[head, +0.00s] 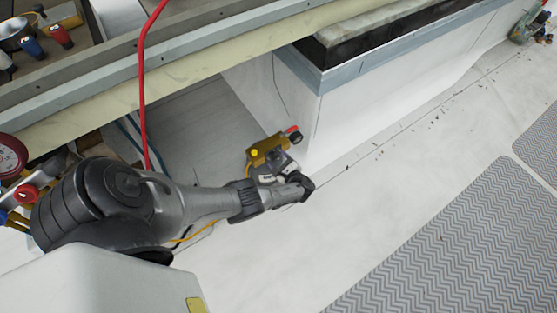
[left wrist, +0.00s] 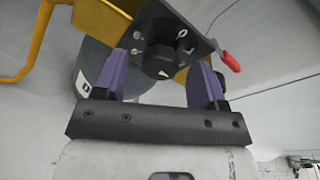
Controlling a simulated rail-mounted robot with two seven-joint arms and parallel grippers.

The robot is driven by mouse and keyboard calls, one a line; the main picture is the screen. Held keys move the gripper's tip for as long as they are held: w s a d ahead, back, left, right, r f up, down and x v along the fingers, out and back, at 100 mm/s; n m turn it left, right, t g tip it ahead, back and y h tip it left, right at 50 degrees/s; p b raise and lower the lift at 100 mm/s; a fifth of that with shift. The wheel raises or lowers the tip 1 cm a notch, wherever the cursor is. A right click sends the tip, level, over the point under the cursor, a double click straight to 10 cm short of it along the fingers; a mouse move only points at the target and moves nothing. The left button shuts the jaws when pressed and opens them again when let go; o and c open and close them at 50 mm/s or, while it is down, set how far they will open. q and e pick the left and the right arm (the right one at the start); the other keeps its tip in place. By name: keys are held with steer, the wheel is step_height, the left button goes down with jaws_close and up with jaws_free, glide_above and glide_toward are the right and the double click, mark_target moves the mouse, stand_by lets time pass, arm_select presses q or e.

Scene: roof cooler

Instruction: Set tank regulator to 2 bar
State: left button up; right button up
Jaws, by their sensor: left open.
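What looks like the tank regulator is a dark plate (left wrist: 180,25) with a round black knob (left wrist: 160,58) and small white marks around it. A white pointer mark shows on the knob's near side; the marks are too small to read surely. My left gripper (left wrist: 158,72) is open, its purple fingers on either side of the knob; I cannot tell whether they touch it. In the head view my left gripper (head: 284,182) is at the front of the yellow-bodied unit (head: 268,151), and its wrist hides part of it. My right gripper is not in view.
A red handle (left wrist: 231,61) sticks out right of the plate. A yellow bar (left wrist: 38,50) stands at the left. A red hose (head: 142,90) hangs from above. A white wall block (head: 345,105) stands right of the unit. The pale floor (head: 370,200) in front is clear.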

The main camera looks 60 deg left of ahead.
arm_select(q)
steer(key=w+d+r+p, duration=0.1)
steer(key=d+r+p, duration=0.1)
steer(key=d, duration=1.1)
steer(key=shift+d+r, duration=0.15)
steer(key=shift+d, duration=0.05)
